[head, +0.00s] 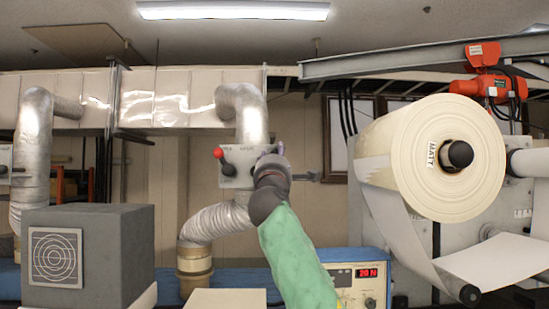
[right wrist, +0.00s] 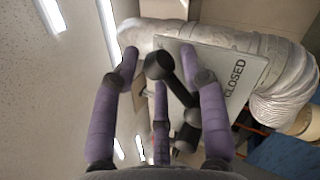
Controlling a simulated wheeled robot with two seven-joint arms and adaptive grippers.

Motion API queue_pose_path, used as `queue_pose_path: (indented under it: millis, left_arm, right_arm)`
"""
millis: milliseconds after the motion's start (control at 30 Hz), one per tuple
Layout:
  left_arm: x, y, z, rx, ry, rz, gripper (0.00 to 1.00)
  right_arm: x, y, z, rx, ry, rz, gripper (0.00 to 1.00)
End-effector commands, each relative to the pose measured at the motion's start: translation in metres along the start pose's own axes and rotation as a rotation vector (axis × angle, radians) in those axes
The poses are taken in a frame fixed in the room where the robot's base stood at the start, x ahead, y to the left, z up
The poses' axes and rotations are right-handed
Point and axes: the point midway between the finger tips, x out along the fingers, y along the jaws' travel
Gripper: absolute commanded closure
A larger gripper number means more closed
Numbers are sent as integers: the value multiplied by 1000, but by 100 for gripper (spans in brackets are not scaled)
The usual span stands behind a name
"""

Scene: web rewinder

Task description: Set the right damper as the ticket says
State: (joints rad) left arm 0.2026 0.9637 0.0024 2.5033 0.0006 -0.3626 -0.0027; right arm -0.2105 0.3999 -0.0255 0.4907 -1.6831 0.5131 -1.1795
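The right damper's pale plate (head: 238,168) is on the silver duct in the middle of the head view. Its lever has a red ball (head: 218,153) pointing up and left from a black hub (head: 228,170). My right gripper (head: 268,158) is at the plate's right side, its fingers mostly hidden behind my wrist. In the right wrist view its purple fingers (right wrist: 160,75) are spread, with a black round-ended part (right wrist: 158,66) between them; I cannot tell whether they touch it. The plate there (right wrist: 220,70) reads "CLOSED". My left gripper is not in view. I cannot make out a ticket.
Another silver duct (head: 35,140) with a damper plate (head: 5,160) stands at the far left. A grey box (head: 135,250) with a ringed target is in the left foreground. A large paper roll (head: 400,150) is at right. A control panel (head: 358,285) with a red display sits below my arm.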

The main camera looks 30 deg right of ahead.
Motion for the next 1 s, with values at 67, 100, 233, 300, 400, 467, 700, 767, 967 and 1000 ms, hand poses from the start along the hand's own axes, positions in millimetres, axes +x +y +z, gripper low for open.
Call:
queue_pose_path:
  millis: [67,100,233,300,400,467,700,767,967,1000]
  left_arm:
    - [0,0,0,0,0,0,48]
    - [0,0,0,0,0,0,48]
    - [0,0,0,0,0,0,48]
    - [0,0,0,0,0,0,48]
    - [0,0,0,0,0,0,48]
    - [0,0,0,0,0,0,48]
    - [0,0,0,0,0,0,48]
    - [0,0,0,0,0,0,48]
    - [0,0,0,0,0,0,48]
    - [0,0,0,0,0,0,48]
  right_arm:
    - [0,0,0,0,0,0,47]
    - [0,0,0,0,0,1,47]
    - [0,0,0,0,0,1,47]
    - [0,0,0,0,0,1,47]
    - [-1,1,1,0,0,1,47]
    - [-2,1,1,0,0,0,47]
    - [-14,1,2,-1,2,-3,47]
    - [-17,1,1,-1,2,-3,47]
    - [-31,0,1,-1,1,1,47]
    - [-34,1,2,0,0,2,47]
